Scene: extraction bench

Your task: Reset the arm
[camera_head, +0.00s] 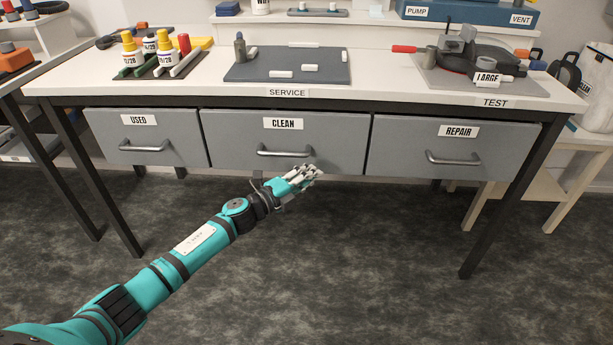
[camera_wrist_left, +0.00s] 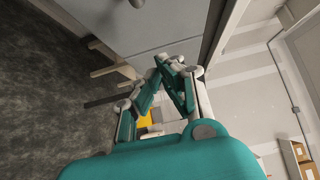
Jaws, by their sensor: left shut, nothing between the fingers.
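My left arm reaches in from the lower left in the head view. Its teal and grey gripper (camera_head: 308,172) is shut with nothing held, in front of the lower edge of the CLEAN drawer (camera_head: 345,140), just below the right end of its handle (camera_head: 284,152). I cannot tell if it touches the drawer. In the left wrist view the gripper's fingers (camera_wrist_left: 162,70) come together near a grey drawer-like panel (camera_wrist_left: 150,25). My right gripper is not in view.
The USED drawer (camera_head: 180,152) and REPAIR drawer (camera_head: 400,140) flank the CLEAN one; all look closed. The bench top (camera_head: 380,85) above holds bottles, a dark mat (camera_head: 260,72) and a TEST fixture (camera_head: 470,60). Dark bench legs (camera_head: 500,220) stand at the sides. The floor (camera_head: 350,260) in front is clear.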

